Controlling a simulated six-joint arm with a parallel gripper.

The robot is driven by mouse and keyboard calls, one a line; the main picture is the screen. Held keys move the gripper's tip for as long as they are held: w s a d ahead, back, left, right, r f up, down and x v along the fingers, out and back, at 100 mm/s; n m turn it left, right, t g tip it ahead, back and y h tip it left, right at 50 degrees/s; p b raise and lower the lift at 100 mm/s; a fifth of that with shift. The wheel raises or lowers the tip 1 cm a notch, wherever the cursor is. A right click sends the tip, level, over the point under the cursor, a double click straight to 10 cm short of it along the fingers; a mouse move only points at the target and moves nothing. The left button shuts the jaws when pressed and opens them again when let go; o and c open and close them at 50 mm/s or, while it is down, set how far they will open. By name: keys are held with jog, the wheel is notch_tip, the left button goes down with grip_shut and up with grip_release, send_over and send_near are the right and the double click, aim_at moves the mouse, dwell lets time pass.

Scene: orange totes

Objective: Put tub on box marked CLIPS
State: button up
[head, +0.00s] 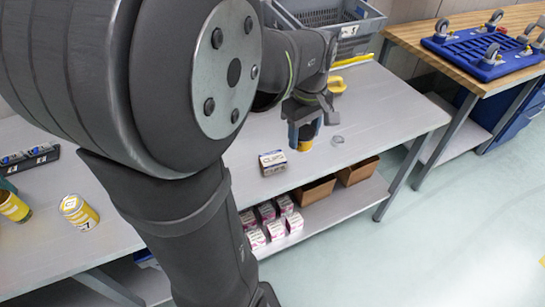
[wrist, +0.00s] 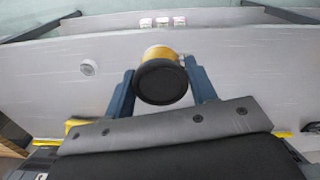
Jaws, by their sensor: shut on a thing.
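The tub (wrist: 158,82) is a yellow round container with a dark end facing the wrist camera. My gripper (wrist: 161,88) is shut on it, with a blue finger on each side. In the head view the tub (head: 305,146) shows as a yellow part below my gripper (head: 303,132), close to the table top. I cannot tell if it touches the table. The small box marked CLIPS (head: 272,162) sits on the table near its front edge, left of the tub and apart from it. Its top looks clear. I cannot make it out in the wrist view.
A small grey round piece (head: 338,139) lies right of my gripper. A yellow object (head: 336,85) and a grey crate (head: 330,20) stand behind. Yellow cans (head: 79,212) are at left.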

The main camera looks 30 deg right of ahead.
jog(key=shift+s+d+m, duration=0.3)
jog(key=shift+s+d, duration=0.05)
jog(key=shift+s, duration=0.5)
send_over(273, 158)
notch_tip(273, 158, down, 7)
jog(key=shift+r, duration=0.1)
jog(key=shift+f, duration=2.1)
jog(key=shift+f, duration=0.15)
jog(key=o, duration=1)
notch_tip(273, 158, up, 12)
jog(key=shift+r, duration=0.2)
